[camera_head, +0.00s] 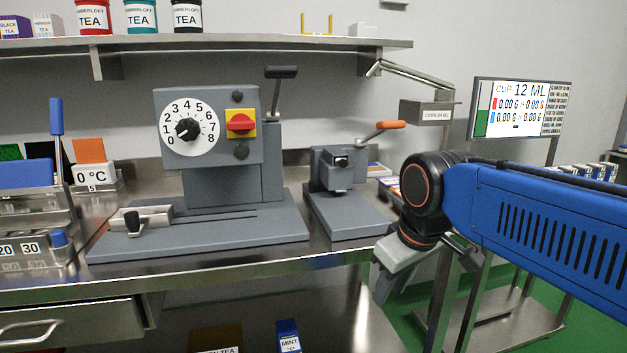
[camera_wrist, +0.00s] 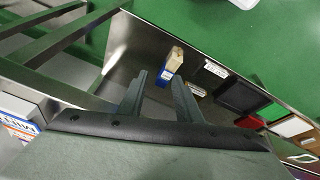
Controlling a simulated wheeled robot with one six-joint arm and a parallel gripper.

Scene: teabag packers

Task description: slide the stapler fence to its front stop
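A grey machine (camera_head: 212,125) with a numbered dial and a red knob on a yellow plate stands on the steel bench; I take it for the stapler. A small metal block with a black knob (camera_head: 140,219), which looks like its fence, sits at the left end of a slot in the machine's base plate (camera_head: 200,235). The front stop cannot be made out. My gripper (camera_head: 384,290) hangs beyond the bench's right end, well right of the fence. In the wrist view its two fingers (camera_wrist: 160,77) are apart with nothing held between them.
A smaller grey press (camera_head: 338,170) with an orange-tipped lever stands right of the machine. A shelf (camera_head: 250,44) with tea tins runs above. A screen (camera_head: 520,108) stands right. The bench's front edge is clear.

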